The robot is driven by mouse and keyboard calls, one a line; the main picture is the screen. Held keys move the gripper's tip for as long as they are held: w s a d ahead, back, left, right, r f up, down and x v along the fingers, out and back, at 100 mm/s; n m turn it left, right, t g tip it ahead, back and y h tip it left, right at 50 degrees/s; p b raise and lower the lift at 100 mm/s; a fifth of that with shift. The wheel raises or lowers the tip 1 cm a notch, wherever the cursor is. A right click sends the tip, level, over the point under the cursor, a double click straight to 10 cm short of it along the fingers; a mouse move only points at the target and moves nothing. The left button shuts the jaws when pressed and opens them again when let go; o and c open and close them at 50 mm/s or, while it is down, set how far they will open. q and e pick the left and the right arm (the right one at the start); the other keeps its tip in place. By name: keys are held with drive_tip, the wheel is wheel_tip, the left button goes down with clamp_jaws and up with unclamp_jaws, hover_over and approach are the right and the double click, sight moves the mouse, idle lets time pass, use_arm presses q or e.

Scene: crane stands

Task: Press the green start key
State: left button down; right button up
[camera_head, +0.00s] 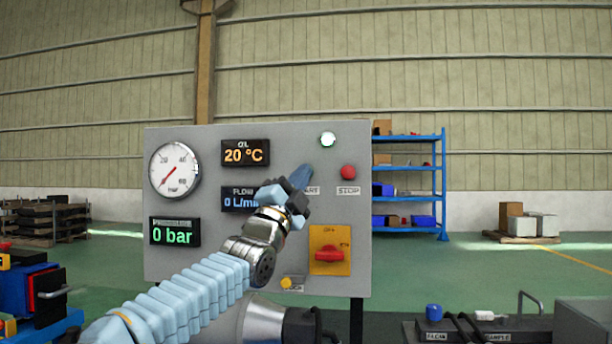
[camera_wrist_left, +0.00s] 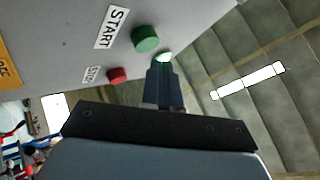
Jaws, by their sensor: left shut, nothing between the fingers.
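The green start key (camera_wrist_left: 146,38) sits beside the START label (camera_wrist_left: 111,27) on the grey panel (camera_head: 225,272). It shows whole in the left wrist view; in the head view my left gripper hides it and part of the label. My left gripper (camera_head: 302,176) is shut and empty in front of the panel, its blue fingertips pointing up and right. In the left wrist view its fingertips (camera_wrist_left: 161,68) lie just below and right of the key's outline, apart from it in the picture. The gap in depth is unclear. My right gripper is not in view.
A red stop button (camera_head: 348,172) sits right of the fingertips. A pale lamp (camera_head: 328,139) is above them. A red rotary switch (camera_head: 329,254) on a yellow plate is below. A gauge (camera_head: 174,170) and displays fill the panel's left. A bench with a tray stands lower right.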

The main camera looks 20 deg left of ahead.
use_arm(q)
drive_tip(key=shift+s+d+b, duration=0.2)
drive_tip(key=shift+s+b, duration=0.4)
drive_tip(key=shift+s, duration=0.15)
drive_tip(key=shift+s+d+b, duration=0.2)
drive_tip(key=shift+s+b, duration=0.4)
drive_tip(key=shift+s, duration=0.2)
drive_tip(key=shift+s+d+b, duration=0.2)
drive_tip(key=shift+s+b, duration=0.4)
drive_tip(key=shift+s, duration=0.15)
